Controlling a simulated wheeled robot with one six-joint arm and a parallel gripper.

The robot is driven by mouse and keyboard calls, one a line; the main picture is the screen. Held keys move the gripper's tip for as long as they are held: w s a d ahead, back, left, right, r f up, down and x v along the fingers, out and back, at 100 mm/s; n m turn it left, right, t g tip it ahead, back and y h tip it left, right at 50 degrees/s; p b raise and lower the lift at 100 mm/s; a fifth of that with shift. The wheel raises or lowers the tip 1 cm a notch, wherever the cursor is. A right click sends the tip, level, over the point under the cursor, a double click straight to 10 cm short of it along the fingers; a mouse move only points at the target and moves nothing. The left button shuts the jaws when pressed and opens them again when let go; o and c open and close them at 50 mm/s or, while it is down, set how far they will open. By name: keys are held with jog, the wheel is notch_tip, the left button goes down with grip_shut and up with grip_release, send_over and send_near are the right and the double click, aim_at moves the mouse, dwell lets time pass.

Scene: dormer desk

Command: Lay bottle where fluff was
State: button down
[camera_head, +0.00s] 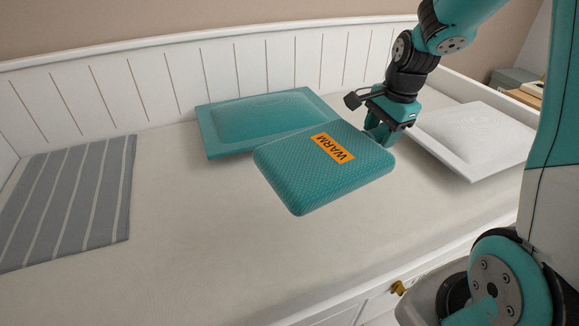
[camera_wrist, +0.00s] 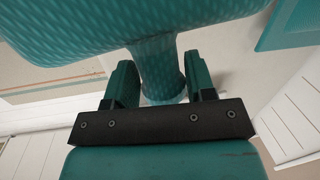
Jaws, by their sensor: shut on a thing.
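The bottle (camera_head: 318,170) is a flat teal hot-water bottle with a woven texture and an orange WARM label. My gripper (camera_head: 383,128) is shut on its neck at the upper right. In the wrist view the neck (camera_wrist: 158,68) stands between the two fingers of my gripper (camera_wrist: 162,82), and the bottle's body (camera_wrist: 95,25) fills the top. The bottle lies roughly flat and seems held above the pale bed surface. It hides the near right part of a teal cushion-like pad (camera_head: 222,132). I see nothing clearly recognisable as fluff.
A white cushion-like pad (camera_head: 480,135) lies at the right, partly behind my gripper. A grey striped cloth (camera_head: 75,205) lies at the left. The bed surface (camera_head: 190,235) is clear between cloth and bottle and along the front. A white panelled backboard (camera_head: 180,80) bounds the back.

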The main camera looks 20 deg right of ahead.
aim_at(363, 202)
jog(key=shift+s+d+r+m, duration=0.15)
jog(key=shift+d+r+m, duration=0.15)
jog(key=shift+m, duration=0.3)
jog(key=shift+d+f, duration=0.1)
jog(key=shift+f, duration=0.1)
notch_tip(363, 202, down, 20)
jog(key=b, duration=0.7)
jog(key=shift+b, duration=0.35)
jog(key=shift+c, duration=2.4)
grip_release()
jog(key=shift+r, duration=0.1)
